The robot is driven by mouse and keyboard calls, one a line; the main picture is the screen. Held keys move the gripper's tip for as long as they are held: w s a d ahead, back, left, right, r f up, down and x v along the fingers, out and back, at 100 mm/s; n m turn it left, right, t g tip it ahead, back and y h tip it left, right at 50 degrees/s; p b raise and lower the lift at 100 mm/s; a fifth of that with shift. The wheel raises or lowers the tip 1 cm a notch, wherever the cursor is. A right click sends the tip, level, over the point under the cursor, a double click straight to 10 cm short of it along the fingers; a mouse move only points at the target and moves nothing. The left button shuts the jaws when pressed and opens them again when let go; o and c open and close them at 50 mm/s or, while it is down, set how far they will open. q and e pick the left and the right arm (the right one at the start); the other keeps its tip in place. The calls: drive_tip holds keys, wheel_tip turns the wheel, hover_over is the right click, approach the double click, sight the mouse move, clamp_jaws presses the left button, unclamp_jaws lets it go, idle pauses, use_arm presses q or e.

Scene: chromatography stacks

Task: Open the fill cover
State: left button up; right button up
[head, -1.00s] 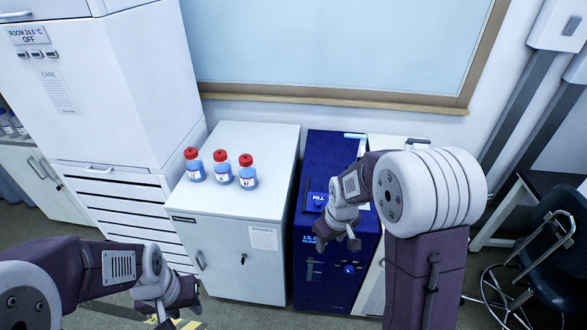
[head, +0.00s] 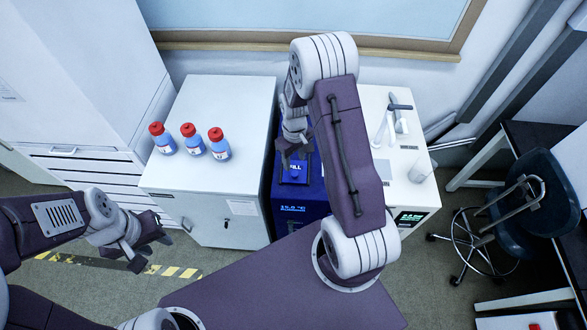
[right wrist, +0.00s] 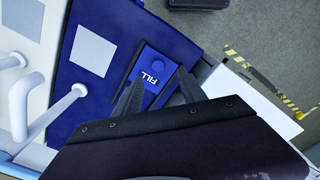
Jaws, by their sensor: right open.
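The fill cover (head: 297,171) is a small blue panel lettered FILL on top of a dark blue unit (head: 299,207). It also shows in the right wrist view (right wrist: 151,72), with a round blue spot beside the lettering, and it looks shut. My right gripper (head: 294,156) is over the blue unit, close to the cover. In the right wrist view its open fingers (right wrist: 160,88) are on either side of the cover's near end, with nothing between them. I cannot tell whether they touch it. My left gripper (head: 152,248) is open and empty, low at the left, away from the unit.
Several red-capped bottles (head: 190,140) stand on the white cabinet (head: 228,110) left of the unit. A dark chair (head: 515,200) stands farther right.

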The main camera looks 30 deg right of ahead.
sight(294, 173)
drive_tip(key=f, duration=0.2)
drive_tip(key=f+p, duration=0.1)
drive_tip(key=f, duration=0.2)
drive_tip(key=f+p, duration=0.1)
drive_tip(key=f, duration=0.2)
drive_tip(key=shift+w+d, duration=0.3)
drive_tip(key=shift+w, duration=0.1)
drive_tip(key=shift+s+a+f, duration=0.1)
drive_tip(key=shift+s+f, duration=0.05)
drive_tip(key=shift+f, duration=0.3)
use_arm(q)
drive_tip(key=shift+w+d+r, duration=0.15)
drive_tip(key=shift+w+r, duration=0.1)
drive_tip(key=shift+r, duration=0.2)
drive_tip(key=shift+w+d+r, duration=0.1)
drive_tip(key=shift+w+r, duration=0.1)
drive_tip(key=shift+r, duration=0.25)
use_arm(e)
drive_tip(key=shift+f, duration=0.1)
clamp_jaws()
use_arm(q)
drive_tip(key=shift+w, duration=0.1)
use_arm(e)
drive_tip(key=shift+w, duration=0.25)
